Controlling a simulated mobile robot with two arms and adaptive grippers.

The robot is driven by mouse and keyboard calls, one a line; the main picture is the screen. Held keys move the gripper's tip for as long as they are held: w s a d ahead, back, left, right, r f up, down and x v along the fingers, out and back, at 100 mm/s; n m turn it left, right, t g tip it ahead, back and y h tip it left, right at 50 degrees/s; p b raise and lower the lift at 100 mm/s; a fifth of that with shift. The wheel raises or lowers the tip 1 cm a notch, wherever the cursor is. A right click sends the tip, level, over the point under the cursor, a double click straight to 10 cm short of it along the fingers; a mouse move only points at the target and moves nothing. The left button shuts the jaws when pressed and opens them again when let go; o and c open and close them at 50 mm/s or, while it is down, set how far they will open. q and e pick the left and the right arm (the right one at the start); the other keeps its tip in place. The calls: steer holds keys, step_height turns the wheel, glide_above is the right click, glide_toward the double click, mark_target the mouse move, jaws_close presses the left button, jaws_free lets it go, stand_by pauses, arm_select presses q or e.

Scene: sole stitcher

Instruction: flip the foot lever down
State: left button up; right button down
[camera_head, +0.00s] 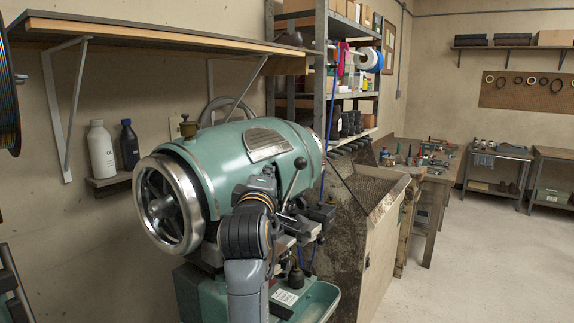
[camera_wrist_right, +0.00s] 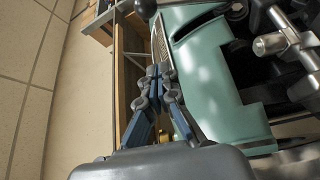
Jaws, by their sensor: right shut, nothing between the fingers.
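The foot lever (camera_head: 294,182) is a slim metal rod with a dark ball knob. It stands tilted up to the right at the working end of the green stitcher (camera_head: 232,160). My right gripper (camera_head: 264,181) is in front of the green housing, just left of the lever, and partly blends with dark machine parts. In the right wrist view its blue-grey fingers (camera_wrist_right: 160,75) are closed together with nothing between them. A dark ball (camera_wrist_right: 146,7), probably the lever's knob, shows beyond the fingertips at the top edge. Contact with the lever cannot be made out. My left gripper is not in view.
A large handwheel (camera_head: 168,204) is on the stitcher's left end. A wall shelf (camera_head: 160,36) hangs above. A metal-and-wood bin (camera_head: 372,215) stands right of the machine, with a workbench (camera_head: 440,178) behind. Open floor (camera_head: 480,270) lies at the right.

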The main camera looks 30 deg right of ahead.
steer(key=p+x, duration=0.4)
steer(key=x, duration=0.6)
steer(key=shift+r+p, duration=0.1)
steer(key=shift+p, duration=0.2)
steer(key=s+d+p, duration=0.1)
steer(key=s+d+f+p, duration=0.1)
steer(key=s, duration=0.1)
steer(key=shift+s+f, duration=0.1)
steer(key=shift+s, duration=0.05)
